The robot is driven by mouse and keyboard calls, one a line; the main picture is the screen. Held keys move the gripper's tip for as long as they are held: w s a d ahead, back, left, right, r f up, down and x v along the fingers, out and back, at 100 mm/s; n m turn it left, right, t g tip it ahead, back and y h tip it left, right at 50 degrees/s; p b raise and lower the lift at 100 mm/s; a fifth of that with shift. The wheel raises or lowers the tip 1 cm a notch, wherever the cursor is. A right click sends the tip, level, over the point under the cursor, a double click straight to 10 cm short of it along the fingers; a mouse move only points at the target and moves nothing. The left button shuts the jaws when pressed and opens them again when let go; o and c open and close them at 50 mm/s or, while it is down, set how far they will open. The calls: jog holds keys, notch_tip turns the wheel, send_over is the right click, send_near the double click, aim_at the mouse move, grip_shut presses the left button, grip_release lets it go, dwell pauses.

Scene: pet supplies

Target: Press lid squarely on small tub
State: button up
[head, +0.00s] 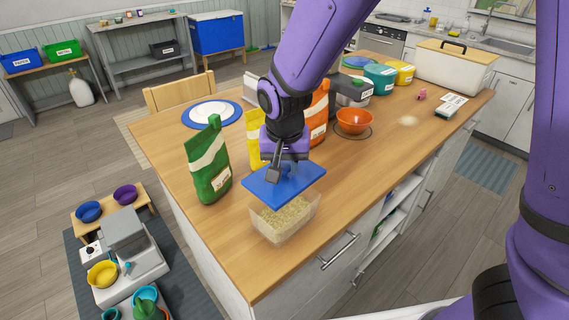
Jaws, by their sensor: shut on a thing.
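The small tub (282,228) is clear and filled with pale grain-like bits. It stands on the wooden counter near its front edge. My gripper (277,170) is shut on the blue lid (298,186) from above. The lid is a flat rectangle, held over the tub and covering the view of its far part. It looks turned and offset a little from the tub's rim. Whether the lid touches the rim cannot be told from this view.
A green bag (208,170) stands left of the tub, and a yellow bag (256,138) and an orange bag (318,115) stand behind my gripper. An orange bowl (354,121) sits farther right. The counter (400,150) right of the tub is clear.

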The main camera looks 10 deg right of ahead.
notch_tip(320, 180, down, 6)
jog(key=shift+f, duration=0.2)
dwell(0.6)
jog(key=shift+f, duration=0.2)
dwell(1.5)
jog(key=o, duration=1.5)
jog(key=shift+r, duration=0.1)
jog(key=shift+r, duration=3.45)
grip_shut()
